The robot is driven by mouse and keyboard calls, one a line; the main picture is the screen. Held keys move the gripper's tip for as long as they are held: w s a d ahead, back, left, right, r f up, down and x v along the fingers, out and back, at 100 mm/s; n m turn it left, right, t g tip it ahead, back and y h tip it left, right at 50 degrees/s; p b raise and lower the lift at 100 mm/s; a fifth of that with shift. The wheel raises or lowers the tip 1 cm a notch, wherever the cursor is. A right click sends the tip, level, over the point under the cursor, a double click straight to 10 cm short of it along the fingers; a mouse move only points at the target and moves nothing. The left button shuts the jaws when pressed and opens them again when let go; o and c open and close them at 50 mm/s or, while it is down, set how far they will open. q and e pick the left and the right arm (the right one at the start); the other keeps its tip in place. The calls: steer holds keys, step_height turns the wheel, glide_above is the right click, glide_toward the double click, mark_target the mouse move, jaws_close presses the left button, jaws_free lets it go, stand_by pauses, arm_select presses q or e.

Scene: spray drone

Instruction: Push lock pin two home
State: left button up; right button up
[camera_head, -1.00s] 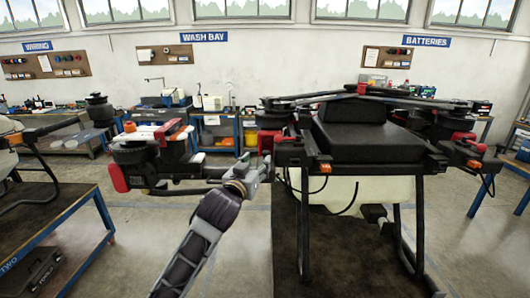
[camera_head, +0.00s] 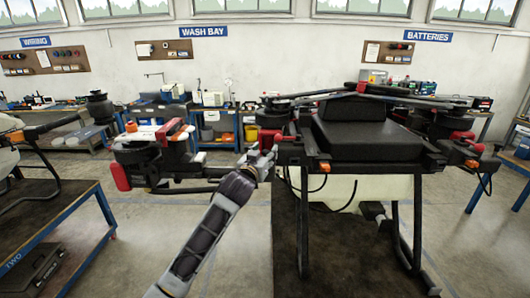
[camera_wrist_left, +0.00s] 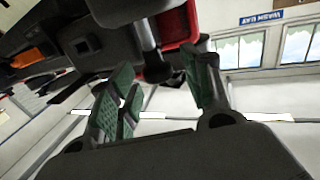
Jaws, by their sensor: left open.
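The spray drone (camera_head: 365,140) stands on a bench at the right, with a dark body and a pale tank under it. One drone arm (camera_head: 180,185) reaches out left from it, with a red-and-black motor end (camera_head: 125,170). My left gripper (camera_head: 265,162) is at the red joint (camera_head: 268,140) where this arm meets the body. In the left wrist view its green-padded fingers (camera_wrist_left: 160,95) are open. A dark pin-like part with a rounded end (camera_wrist_left: 153,65) shows between and beyond them, next to a red part (camera_wrist_left: 180,25). I cannot tell which lock pin it is or whether anything touches it.
A bench (camera_head: 65,225) with another machine stands at the left. Workbenches with tools line the back wall under the wash bay sign (camera_head: 204,32). Drone legs (camera_head: 303,225) and hoses hang close to my left arm. Open floor lies between the benches.

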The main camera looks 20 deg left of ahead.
arm_select(q)
steer(key=shift+w, duration=0.2)
jaws_close()
stand_by(0.4)
